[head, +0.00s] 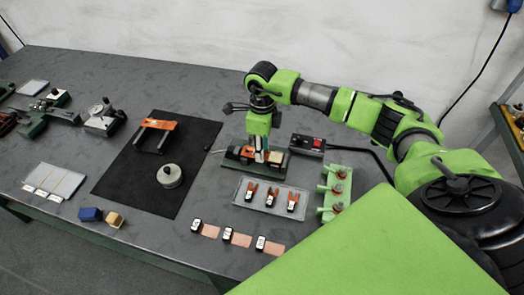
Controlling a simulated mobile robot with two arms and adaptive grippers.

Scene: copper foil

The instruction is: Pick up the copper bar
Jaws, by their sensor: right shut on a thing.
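My right gripper (262,156) points down over a small fixture with a dark green base (243,164). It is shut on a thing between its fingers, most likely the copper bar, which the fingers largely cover. An orange piece (247,152) shows just left of the fingers and a tan piece (276,157) just right of them. I cannot tell whether the held thing is clear of the fixture. My left gripper is not in view.
A grey tray (241,191) with several orange-and-black clips lies in front of the fixture. A black box with a red switch (317,141) and a pale green rack (324,207) stand to the right. A black mat (127,184) lies left. Copper strips (210,231) lie near the front edge.

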